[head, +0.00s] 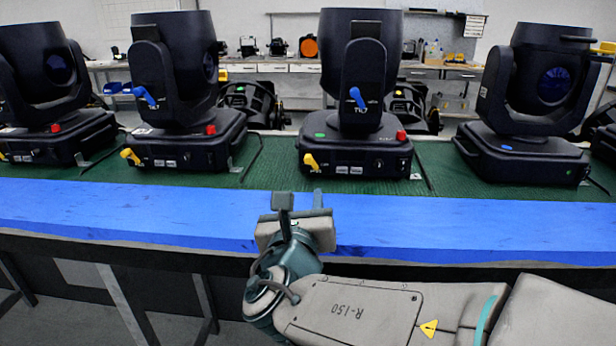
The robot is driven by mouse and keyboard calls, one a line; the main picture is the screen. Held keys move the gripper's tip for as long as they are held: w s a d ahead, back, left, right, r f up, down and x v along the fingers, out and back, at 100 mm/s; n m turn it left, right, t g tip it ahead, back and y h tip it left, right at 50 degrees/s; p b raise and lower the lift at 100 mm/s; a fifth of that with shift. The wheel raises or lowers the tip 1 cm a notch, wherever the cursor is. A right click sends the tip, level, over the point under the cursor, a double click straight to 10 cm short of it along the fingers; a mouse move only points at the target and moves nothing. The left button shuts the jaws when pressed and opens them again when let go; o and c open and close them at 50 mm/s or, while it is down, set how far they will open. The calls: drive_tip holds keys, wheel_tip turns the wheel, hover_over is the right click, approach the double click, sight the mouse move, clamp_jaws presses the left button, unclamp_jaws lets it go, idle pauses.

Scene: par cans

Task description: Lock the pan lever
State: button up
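Several black moving-head lights stand in a row. The one nearest ahead of my gripper (301,198) has a base (357,152) with a yellow lever (311,162) at its front left, a red knob (401,135) on top and a green dot. A blue lever (357,98) sits on its yoke arm, tilted, above lettering like "TILT". The light to its left has a similar yellow lever (130,156) and blue lever (145,96). Lettering by the yellow levers is too small to read. My gripper is open and empty, its two fingers apart, in front of the lights and apart from them.
The lights stand on a green mat (265,165) behind a clear blue front strip (150,205) of the table. Another light (530,100) stands at the right, facing differently. A back bench (270,65) with drawers and equipment is far behind.

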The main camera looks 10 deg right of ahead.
sight(308, 162)
drive_tip(key=shift+w+r+p, duration=0.15)
drive_tip(key=shift+w+p, duration=0.2)
drive_tip(key=shift+w, duration=0.1)
drive_tip(key=x, duration=1.2)
drive_tip(key=shift+w, duration=0.45)
drive_tip(key=shift+c, duration=0.3)
clamp_jaws()
